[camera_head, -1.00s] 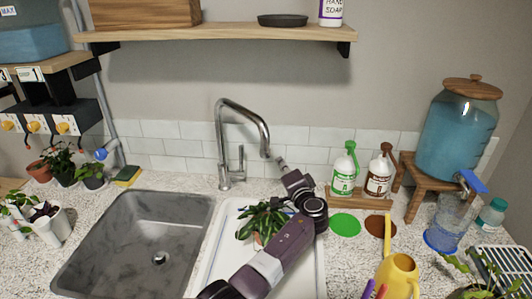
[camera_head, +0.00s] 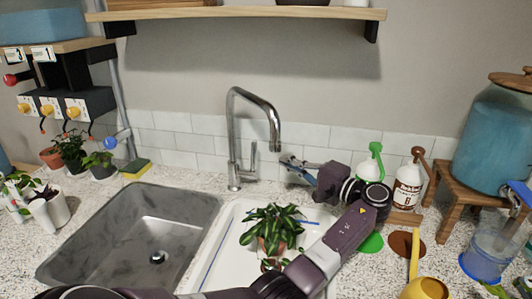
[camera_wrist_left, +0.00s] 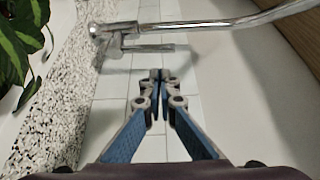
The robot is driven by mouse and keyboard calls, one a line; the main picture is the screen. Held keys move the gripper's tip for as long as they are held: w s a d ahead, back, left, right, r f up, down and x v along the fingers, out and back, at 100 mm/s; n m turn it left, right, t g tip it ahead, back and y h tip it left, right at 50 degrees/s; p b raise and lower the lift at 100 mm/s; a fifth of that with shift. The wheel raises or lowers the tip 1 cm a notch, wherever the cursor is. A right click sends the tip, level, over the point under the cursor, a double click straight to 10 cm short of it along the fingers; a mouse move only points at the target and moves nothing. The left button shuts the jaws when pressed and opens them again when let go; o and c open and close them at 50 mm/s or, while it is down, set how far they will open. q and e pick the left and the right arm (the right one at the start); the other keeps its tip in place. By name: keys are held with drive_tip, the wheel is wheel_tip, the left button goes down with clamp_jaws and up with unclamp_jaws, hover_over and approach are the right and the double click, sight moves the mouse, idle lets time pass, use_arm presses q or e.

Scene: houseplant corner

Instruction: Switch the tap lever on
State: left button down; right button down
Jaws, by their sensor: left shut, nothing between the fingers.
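The chrome sink tap (camera_head: 233,140) stands behind the sinks with its tall curved spout. Its lever (camera_head: 253,157) points up on the right side of its base; the wrist view shows the lever (camera_wrist_left: 150,48) beyond my fingertips. My left gripper (camera_head: 284,159) is shut and empty, just right of the lever in the head view. In the wrist view, the left gripper's (camera_wrist_left: 156,75) fingertips are together and a visible gap separates them from the lever. My right gripper is not in view.
A grey basin (camera_head: 125,240) lies left of a white basin (camera_head: 222,240) holding a leafy plant (camera_head: 270,222). The brown-label bottle (camera_head: 408,185) and the green-capped bottle (camera_head: 372,165) stand near my left wrist. A wooden shelf (camera_head: 235,15) is above.

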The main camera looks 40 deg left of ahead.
use_arm(q)
drive_tip(key=a, duration=1)
drive_tip(key=shift+w, duration=0.2)
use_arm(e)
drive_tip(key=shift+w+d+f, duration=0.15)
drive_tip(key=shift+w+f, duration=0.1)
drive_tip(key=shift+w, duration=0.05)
